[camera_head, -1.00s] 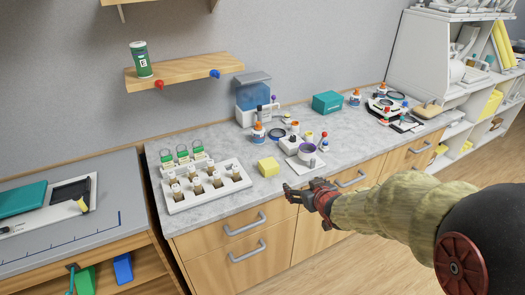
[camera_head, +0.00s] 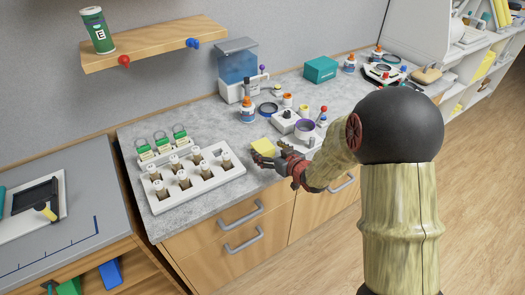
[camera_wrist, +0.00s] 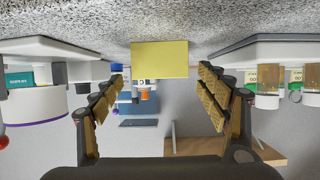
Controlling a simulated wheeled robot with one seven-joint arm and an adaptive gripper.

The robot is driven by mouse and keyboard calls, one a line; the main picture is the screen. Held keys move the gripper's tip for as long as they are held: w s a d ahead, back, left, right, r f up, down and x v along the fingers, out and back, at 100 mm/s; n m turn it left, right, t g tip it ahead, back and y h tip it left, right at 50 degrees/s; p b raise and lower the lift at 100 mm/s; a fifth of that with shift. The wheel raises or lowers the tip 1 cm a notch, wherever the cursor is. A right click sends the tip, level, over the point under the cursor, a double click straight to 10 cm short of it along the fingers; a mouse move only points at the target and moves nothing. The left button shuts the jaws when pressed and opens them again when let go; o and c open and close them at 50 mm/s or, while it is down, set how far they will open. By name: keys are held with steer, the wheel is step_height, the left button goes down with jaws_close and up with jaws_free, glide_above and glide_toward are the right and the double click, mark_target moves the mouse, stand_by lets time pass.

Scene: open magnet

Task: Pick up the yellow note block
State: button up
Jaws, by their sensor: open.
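The yellow note block (camera_head: 262,146) sits on the grey countertop, between the white vial tray and the small scale; my gripper partly covers it in the head view. My gripper (camera_head: 260,157) is low at the counter's front edge, right in front of the block. In the wrist view, which is upside down, the yellow note block (camera_wrist: 160,59) lies ahead, between the lines of the two spread fingers. My gripper (camera_wrist: 161,78) is open and nothing is held. Whether the fingertips reach past the block's near face is hard to tell.
The white vial tray (camera_head: 160,194) stands close on the left of the block. The white scale (camera_head: 314,140) with a purple-rimmed dish (camera_head: 305,127) is close on the right. A glue bottle (camera_head: 247,111) and blue-fronted box (camera_head: 238,66) stand behind. Drawer handles (camera_head: 240,215) project below the counter.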

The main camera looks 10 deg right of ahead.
mark_target(267, 150)
steer(key=b+x, duration=0.1)
steer(key=x, duration=0.2)
steer(key=shift+w+f, duration=0.25)
steer(key=shift+f, duration=0.1)
steer(key=c, duration=0.3)
steer(key=shift+r, duration=0.1)
steer(key=c, duration=1)
